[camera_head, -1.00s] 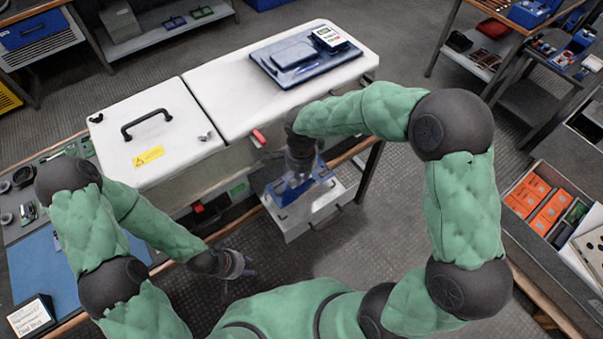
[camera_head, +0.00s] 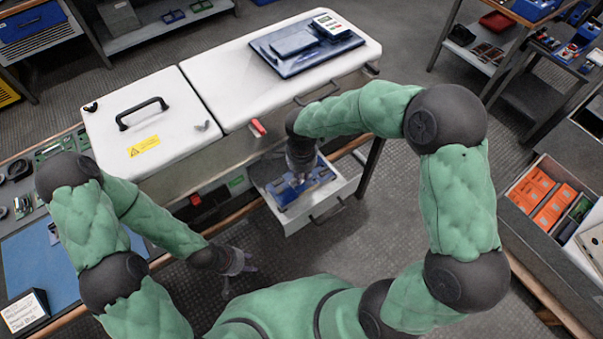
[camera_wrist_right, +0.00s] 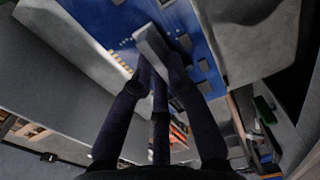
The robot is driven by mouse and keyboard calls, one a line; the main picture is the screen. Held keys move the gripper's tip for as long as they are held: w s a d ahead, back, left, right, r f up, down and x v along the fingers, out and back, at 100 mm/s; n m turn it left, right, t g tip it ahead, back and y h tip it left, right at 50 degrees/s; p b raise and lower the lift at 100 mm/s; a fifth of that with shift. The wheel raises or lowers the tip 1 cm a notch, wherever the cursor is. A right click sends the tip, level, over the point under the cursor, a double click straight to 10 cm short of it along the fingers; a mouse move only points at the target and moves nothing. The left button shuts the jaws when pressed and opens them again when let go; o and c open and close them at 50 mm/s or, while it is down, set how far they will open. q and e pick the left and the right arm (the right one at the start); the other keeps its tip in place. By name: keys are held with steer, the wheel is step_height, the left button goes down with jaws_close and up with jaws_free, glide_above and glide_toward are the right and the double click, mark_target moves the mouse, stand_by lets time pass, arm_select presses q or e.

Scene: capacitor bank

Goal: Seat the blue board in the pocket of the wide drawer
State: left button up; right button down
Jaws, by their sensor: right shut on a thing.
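The wide drawer (camera_head: 342,191) is pulled out from under the white cabinet, with a handle on its front. The blue board (camera_head: 318,179) is inside the drawer's outline in the head view and looks close to flat. My right gripper (camera_head: 300,181) points down over it. In the right wrist view my right gripper (camera_wrist_right: 160,65) is shut on a grey block on the blue board (camera_wrist_right: 120,25). The pocket is hidden under the board, and I cannot tell whether the board is fully down. My left gripper (camera_head: 240,280) is open and empty, left of the drawer.
The white cabinet top (camera_head: 235,85) carries a dark tray (camera_head: 285,68) with a meter. A black handle (camera_head: 143,112) stands on its left lid. A red latch (camera_head: 257,127) is above the drawer. The floor in front of the drawer is clear.

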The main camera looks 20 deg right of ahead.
steer(key=shift+f+b, duration=0.65)
steer(key=shift+f, duration=0.1)
stand_by(0.5)
steer(key=c, duration=1.1)
jaws_free()
steer(key=shift+c, duration=0.2)
step_height(320, 180, up, 8)
steer(key=shift+f, duration=0.2)
